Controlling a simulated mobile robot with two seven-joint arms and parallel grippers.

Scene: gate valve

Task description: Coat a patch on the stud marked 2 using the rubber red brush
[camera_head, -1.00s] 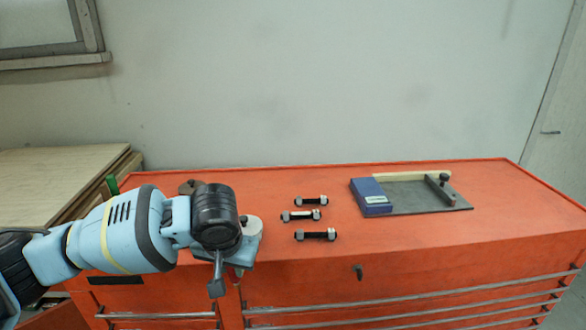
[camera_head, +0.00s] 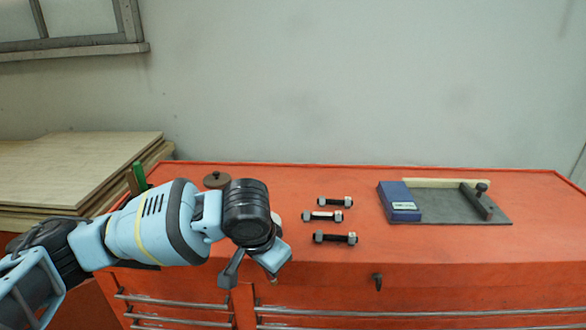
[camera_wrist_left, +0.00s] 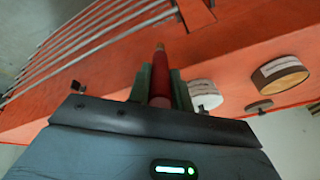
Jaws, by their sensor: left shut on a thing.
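My left gripper (camera_head: 254,266) is in front of the tool chest's front edge, left of the studs. In the left wrist view it is shut on a red brush (camera_wrist_left: 160,78), whose tan tip points away from the gripper. No number marks are readable, so I cannot tell which stud is 2. My right gripper is not in view.
The orange chest top (camera_head: 450,245) is clear at front right. A blue box (camera_head: 402,208) and a grey plate (camera_head: 445,208) with a dark bar (camera_head: 477,201) lie right of the studs. A brown round lid (camera_head: 217,180) sits behind my arm. Wood boards (camera_head: 70,165) are at left.

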